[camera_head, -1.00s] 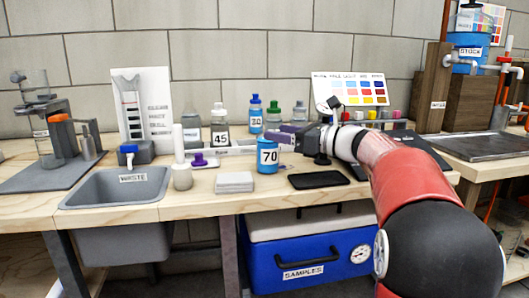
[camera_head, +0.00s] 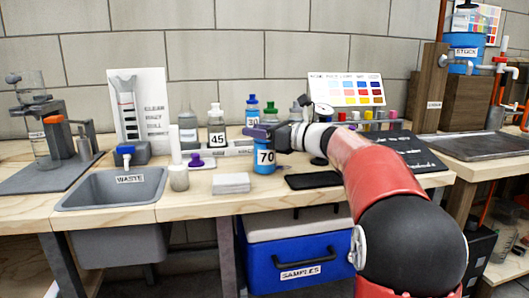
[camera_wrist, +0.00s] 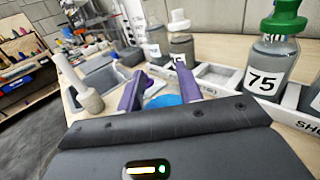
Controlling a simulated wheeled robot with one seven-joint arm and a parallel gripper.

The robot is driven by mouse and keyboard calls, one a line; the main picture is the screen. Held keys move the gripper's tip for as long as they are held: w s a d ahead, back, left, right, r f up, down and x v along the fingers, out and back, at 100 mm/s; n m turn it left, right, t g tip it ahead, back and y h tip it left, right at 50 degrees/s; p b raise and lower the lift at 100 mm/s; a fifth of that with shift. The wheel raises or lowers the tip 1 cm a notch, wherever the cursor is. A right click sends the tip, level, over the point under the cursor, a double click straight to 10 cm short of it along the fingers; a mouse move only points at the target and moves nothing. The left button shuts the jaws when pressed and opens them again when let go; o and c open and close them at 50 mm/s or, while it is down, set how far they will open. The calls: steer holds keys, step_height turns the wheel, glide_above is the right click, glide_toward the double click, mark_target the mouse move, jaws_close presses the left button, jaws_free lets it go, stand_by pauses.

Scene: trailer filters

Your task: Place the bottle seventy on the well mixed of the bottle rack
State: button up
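The bottle seventy (camera_head: 265,158) is blue with a white "70" label and stands upright on the bench in front of the bottle rack. My gripper (camera_head: 258,132), with purple fingers, is at its top. In the wrist view my gripper (camera_wrist: 160,92) has its fingers spread, with a blue round surface of the bottle (camera_wrist: 165,101) between and below them. I cannot tell whether they touch it. The white bottle rack (camera_head: 236,150) is behind the bottle; its label is too small to read. In the wrist view the rack (camera_wrist: 222,71) shows an empty slot; a label is partly cut off.
Bottle 45 (camera_head: 216,139), a blue-capped bottle (camera_head: 252,108) and a green-capped bottle 75 (camera_wrist: 270,65) stand along the rack. A white pad stack (camera_head: 231,183), a black flat pad (camera_head: 313,181) and the waste sink (camera_head: 115,188) are nearby. A colour chart (camera_head: 346,89) stands behind.

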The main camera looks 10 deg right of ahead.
jaws_close()
steer(key=shift+r, duration=0.1)
